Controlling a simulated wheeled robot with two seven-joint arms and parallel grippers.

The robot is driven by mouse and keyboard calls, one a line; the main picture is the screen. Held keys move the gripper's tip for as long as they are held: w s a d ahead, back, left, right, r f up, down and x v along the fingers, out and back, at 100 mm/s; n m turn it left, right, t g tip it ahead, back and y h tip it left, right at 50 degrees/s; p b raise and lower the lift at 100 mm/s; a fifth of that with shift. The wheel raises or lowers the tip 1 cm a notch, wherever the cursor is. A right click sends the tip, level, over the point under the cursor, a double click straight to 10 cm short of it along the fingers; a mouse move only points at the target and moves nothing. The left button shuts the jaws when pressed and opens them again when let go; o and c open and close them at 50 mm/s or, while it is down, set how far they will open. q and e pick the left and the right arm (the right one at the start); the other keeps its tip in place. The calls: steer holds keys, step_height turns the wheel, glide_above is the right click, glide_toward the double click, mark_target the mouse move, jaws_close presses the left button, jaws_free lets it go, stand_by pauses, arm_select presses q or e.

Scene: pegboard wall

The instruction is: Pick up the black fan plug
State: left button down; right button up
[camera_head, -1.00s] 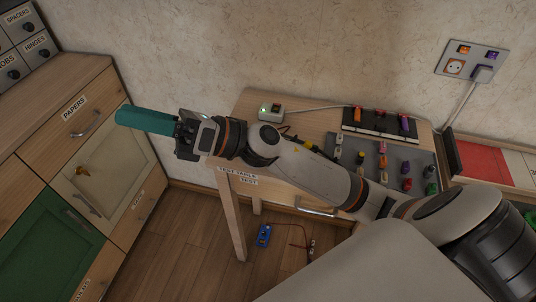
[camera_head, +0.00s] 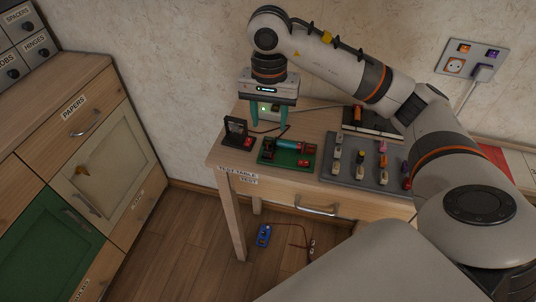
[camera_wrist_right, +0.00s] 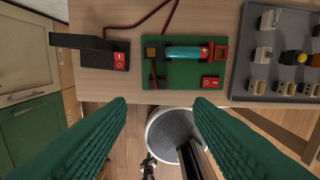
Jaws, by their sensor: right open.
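I cannot clearly pick out the black fan plug. A black upright device with a red switch (camera_head: 236,133), perhaps the fan, stands at the table's left front; it also shows in the wrist view (camera_wrist_right: 85,42). A dark cable runs from it toward the area under my right gripper. My right gripper (camera_head: 269,118) points down above the table's back left, its two teal fingers apart and nothing seen between them. In the wrist view the fingers (camera_wrist_right: 160,103) are spread wide. My left gripper is not in view.
A green board with a teal battery (camera_head: 290,144) lies beside the device. A grey tray of several small plugs (camera_head: 350,176) lies to the right. A wall socket panel (camera_head: 472,62) is at the upper right.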

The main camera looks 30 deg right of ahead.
mark_target(268, 149)
steer(key=f, duration=0.4)
steer(key=f+p, duration=0.1)
steer(key=f, duration=0.4)
steer(key=shift+w+f, duration=0.2)
steer(key=shift+f, duration=0.05)
jaws_close()
